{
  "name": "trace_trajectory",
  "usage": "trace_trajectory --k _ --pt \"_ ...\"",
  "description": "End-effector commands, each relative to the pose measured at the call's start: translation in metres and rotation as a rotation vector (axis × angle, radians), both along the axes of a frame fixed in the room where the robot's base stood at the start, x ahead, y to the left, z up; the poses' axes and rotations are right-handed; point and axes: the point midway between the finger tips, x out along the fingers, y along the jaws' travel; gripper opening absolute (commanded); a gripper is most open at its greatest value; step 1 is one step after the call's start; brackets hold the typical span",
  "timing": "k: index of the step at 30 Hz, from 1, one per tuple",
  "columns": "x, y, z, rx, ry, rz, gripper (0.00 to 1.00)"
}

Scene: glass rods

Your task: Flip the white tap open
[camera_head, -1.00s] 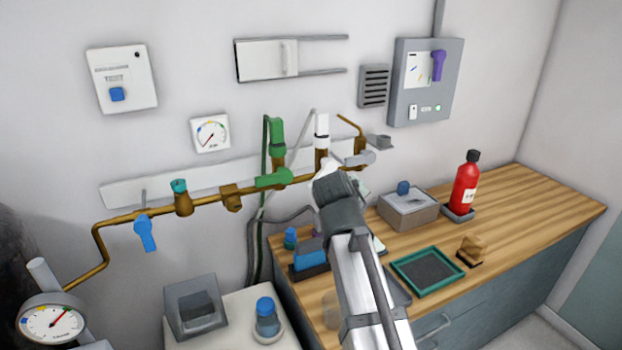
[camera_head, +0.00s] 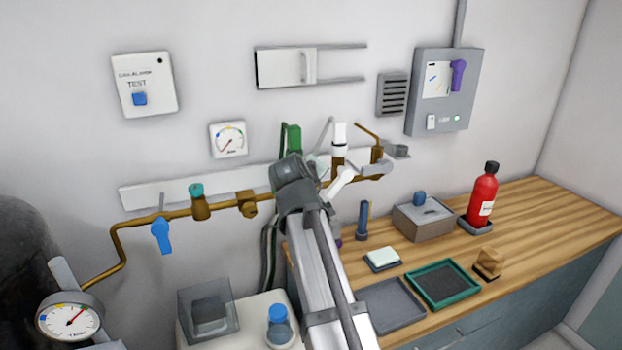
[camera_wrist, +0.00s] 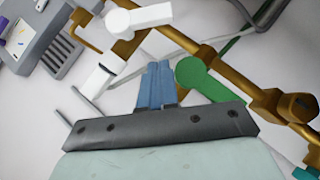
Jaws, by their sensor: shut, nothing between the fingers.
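The white tap has an upright white outlet (camera_head: 339,137) on the brass pipe. Its white lever (camera_head: 340,182) slants down to the left below it. In the wrist view the white lever (camera_wrist: 140,18) lies at the top, just beyond and left of my fingertips. My gripper (camera_wrist: 155,72) is shut and empty, its blue fingers side by side. The fingers look apart from the lever. A green tap handle (camera_wrist: 198,80) is close to their right. In the head view my wrist hides most of the green tap (camera_head: 294,138) and my fingertips are hard to make out.
The brass pipe (camera_head: 230,204) runs along the wall with a blue tap (camera_head: 161,235) at left. A grey wall box (camera_head: 443,92) is upper right. The wooden counter (camera_head: 540,215) below carries a red bottle (camera_head: 483,195), a green-rimmed tray (camera_head: 443,286) and other items.

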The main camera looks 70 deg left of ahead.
Motion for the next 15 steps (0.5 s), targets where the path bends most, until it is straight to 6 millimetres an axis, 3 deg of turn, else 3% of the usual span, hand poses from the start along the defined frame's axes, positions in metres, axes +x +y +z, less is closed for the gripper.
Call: trace_trajectory --k 6,15 --pt "0.021 0.029 -0.019 -0.001 0.001 -0.001 0.0" --pt "0.043 0.025 -0.042 0.001 0.001 0.0 0.0"
